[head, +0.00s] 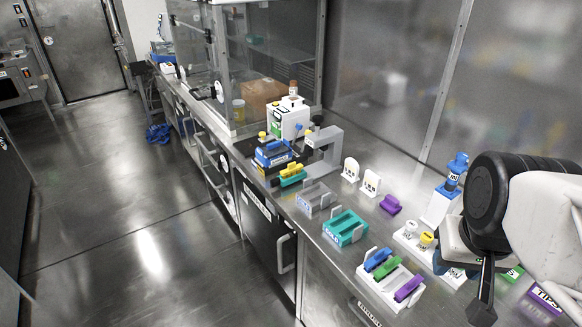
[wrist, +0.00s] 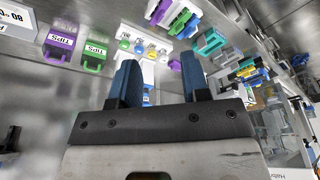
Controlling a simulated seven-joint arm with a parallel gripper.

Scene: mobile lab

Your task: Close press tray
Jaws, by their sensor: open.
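A grey press (head: 328,143) stands on the steel bench in the middle of the head view. A low tray-like part with yellow and green pieces (head: 291,173) sits at its front, beside a blue unit (head: 272,152). It looks drawn out toward the bench's front edge, but I cannot tell how far. In the wrist view this coloured group (wrist: 252,74) is small and at the right. My gripper (head: 482,300) is at the lower right of the head view, far from the press. Its two blue fingers (wrist: 160,78) are apart and empty in the wrist view.
Between my gripper and the press stand a rack with green, blue and purple holders (head: 390,284), a teal tray (head: 345,228), a clear grey tray (head: 316,199) and white labelled stands (head: 370,183). A blue-and-white device (head: 446,190) stands near my arm.

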